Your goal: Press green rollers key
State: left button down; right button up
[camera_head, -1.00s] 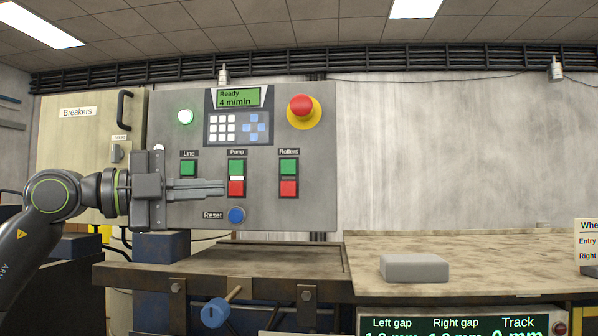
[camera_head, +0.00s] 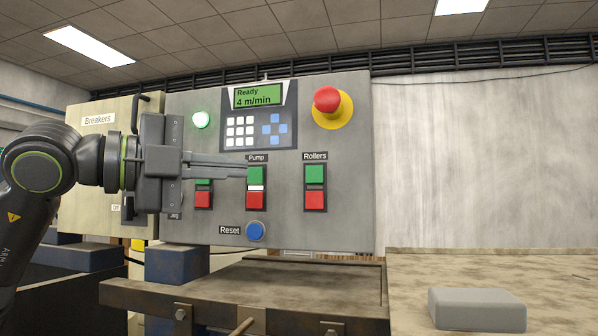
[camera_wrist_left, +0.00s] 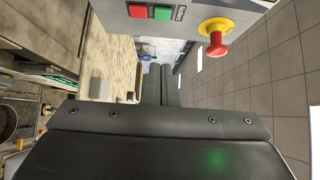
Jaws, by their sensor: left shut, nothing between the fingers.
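The green Rollers key (camera_head: 314,174) sits above a red key (camera_head: 314,200) under the Rollers label on the grey control panel (camera_head: 345,225). My left gripper (camera_head: 243,170) is shut and empty. In the head view its fingertips overlap the left edge of the green Pump key (camera_head: 257,175), left of the Rollers keys. Contact cannot be told. In the left wrist view, the shut fingers (camera_wrist_left: 160,82) point away below a green key (camera_wrist_left: 162,13) and a red one, likely the Rollers pair. My right gripper is not in view.
A red emergency stop (camera_head: 327,99) on a yellow base sticks out at the panel's upper right; it also shows in the wrist view (camera_wrist_left: 214,37). A blue Reset button (camera_head: 256,231) sits below. A grey block (camera_head: 477,310) lies on the table at right.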

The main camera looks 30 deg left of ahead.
pick_arm(q)
jog(key=p, duration=0.7)
send_near(321, 175)
jog(key=d, duration=0.4)
jog(key=w, duration=0.1)
jog(key=w+p, duration=0.1)
jog(key=w, duration=0.1)
jog(key=shift+w+a+r+p, duration=0.15)
jog(key=shift+w+a+p, duration=0.15)
jog(key=shift+w, duration=0.1)
jog(key=shift+w+a+p, duration=0.25)
jog(key=shift+w+p, duration=0.15)
jog(key=shift+w, duration=0.25)
